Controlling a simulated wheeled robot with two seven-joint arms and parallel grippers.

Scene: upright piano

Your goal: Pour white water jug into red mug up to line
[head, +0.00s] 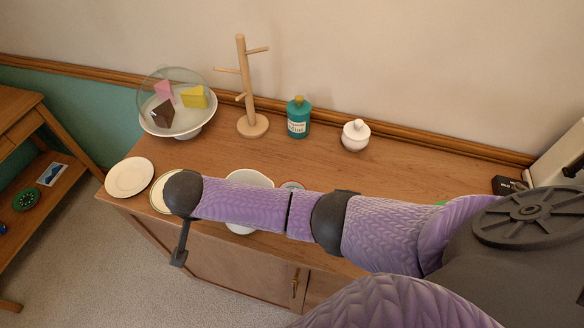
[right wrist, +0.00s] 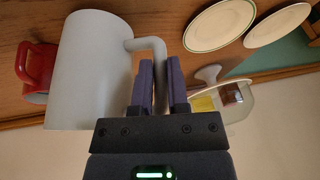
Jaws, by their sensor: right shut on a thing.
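The white water jug (right wrist: 90,75) fills the left half of the right wrist view, its handle (right wrist: 155,48) on the right side. My right gripper (right wrist: 159,85) is shut on this handle. The red mug (right wrist: 40,66) shows at the left edge, partly hidden behind the jug. In the head view my purple right arm crosses the cabinet top and hides most of the white jug (head: 250,178) and my right gripper. Only a bit of the mug's rim (head: 292,185) shows above the arm. The jug's tilt, its contents and the mug's line cannot be seen. My left gripper is out of view.
Two plates (head: 129,177) lie at the cabinet's left end. Behind stand a domed cake stand (head: 180,132), a wooden mug tree (head: 252,124), a teal bottle (head: 299,118) and a lidded white pot (head: 355,135). A black box (head: 505,186) lies at the right. The wall closes the back.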

